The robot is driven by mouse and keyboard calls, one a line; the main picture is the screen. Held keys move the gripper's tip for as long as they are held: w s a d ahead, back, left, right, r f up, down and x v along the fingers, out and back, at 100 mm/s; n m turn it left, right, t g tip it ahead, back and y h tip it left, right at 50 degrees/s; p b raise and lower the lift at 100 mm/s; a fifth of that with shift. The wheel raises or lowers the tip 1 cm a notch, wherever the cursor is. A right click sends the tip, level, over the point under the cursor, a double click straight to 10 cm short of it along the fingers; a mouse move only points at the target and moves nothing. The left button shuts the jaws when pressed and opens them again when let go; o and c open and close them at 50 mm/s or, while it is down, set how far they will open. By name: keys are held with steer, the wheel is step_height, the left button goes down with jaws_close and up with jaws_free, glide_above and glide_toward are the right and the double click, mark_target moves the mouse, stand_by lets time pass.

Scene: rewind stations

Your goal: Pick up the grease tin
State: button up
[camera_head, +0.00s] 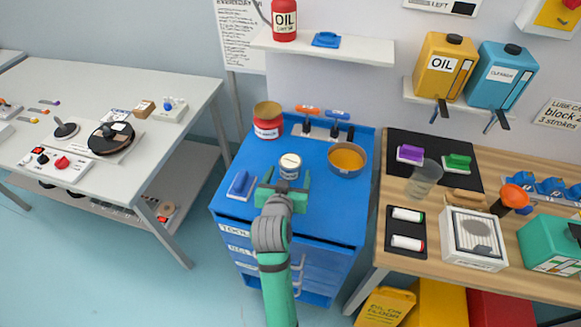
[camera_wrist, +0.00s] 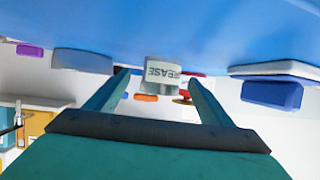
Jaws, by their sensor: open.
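The grease tin (camera_head: 289,166) is a small grey tin with a pale label and light lid, standing on the blue tool cabinet top (camera_head: 318,203). In the wrist view the tin (camera_wrist: 161,72) appears upside down, its label partly reading "REASE", just beyond the fingertips. My gripper (camera_head: 281,185) is open on the near side of the tin, with its fingers pointing at it. In the wrist view my gripper (camera_wrist: 160,82) shows its two green fingers spread wide, with the tin lying in line with the gap. I cannot tell whether the fingertips reach beside it.
The front right of the top is clear. A wooden bench (camera_head: 352,236) adjoins at right.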

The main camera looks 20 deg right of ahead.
mark_target(290, 167)
steer(key=shift+x, duration=2.4)
steer(key=shift+a, duration=0.15)
steer(key=c, duration=1.3)
steer(key=shift+r, duration=0.1)
